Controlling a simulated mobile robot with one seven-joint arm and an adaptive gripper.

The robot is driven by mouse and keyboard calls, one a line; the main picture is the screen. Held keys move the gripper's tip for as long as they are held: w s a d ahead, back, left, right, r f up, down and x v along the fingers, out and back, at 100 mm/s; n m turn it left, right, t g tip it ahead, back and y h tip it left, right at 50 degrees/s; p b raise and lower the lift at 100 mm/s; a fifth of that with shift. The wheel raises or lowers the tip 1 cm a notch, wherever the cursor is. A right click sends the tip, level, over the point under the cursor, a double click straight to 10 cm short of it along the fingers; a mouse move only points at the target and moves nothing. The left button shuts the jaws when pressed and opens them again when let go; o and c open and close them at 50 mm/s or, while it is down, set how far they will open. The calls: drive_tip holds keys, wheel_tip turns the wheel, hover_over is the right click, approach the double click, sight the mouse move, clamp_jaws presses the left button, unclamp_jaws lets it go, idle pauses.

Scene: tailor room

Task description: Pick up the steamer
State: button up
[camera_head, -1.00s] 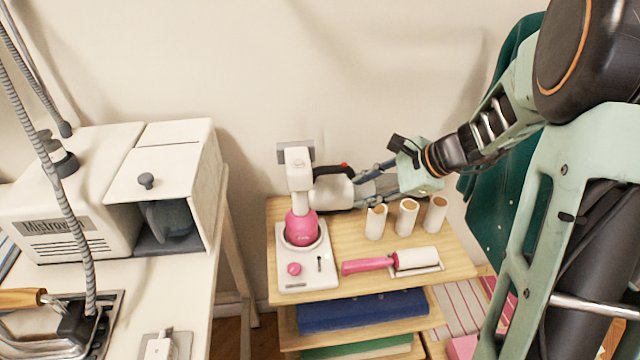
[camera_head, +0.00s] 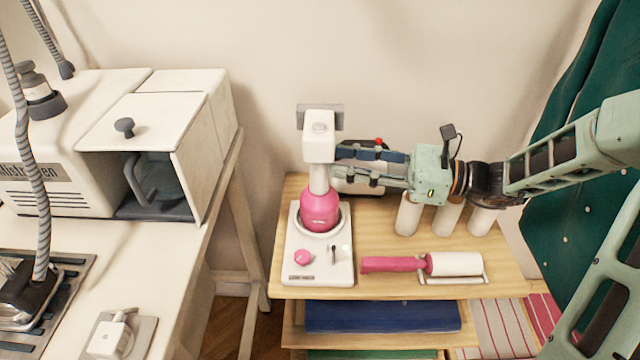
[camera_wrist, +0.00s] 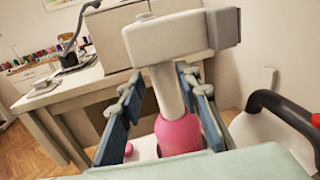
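The steamer (camera_head: 319,208) stands upright on a white base (camera_head: 318,262) with a pink knob, on the wooden shelf. It has a pink body, a white neck and a white head with a grey plate. In the wrist view, the steamer (camera_wrist: 178,133) shows its neck between the two blue fingers. My gripper (camera_head: 336,162) reaches in from the right at neck height, just below the head. It is open, with a finger on either side of the neck (camera_wrist: 169,88). A gap shows on the left side; contact on the right cannot be told.
A white appliance with a black handle (camera_wrist: 290,112) stands right of the steamer, partly hidden behind my gripper in the head view. Several white rolls (camera_head: 408,217) stand below my wrist. A pink-handled lint roller (camera_head: 452,264) lies in front. A white table (camera_head: 185,262) is at left.

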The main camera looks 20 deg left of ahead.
sight(319, 158)
drive_tip(key=a, duration=0.1)
drive_tip(key=a+b, duration=0.1)
drive_tip(key=a, duration=0.3)
drive_tip(key=shift+a+f+b, duration=0.25)
drive_tip(key=shift+f+b, duration=0.05)
drive_tip(key=shift+b, duration=0.05)
clamp_jaws()
drive_tip(key=shift+r, duration=0.2)
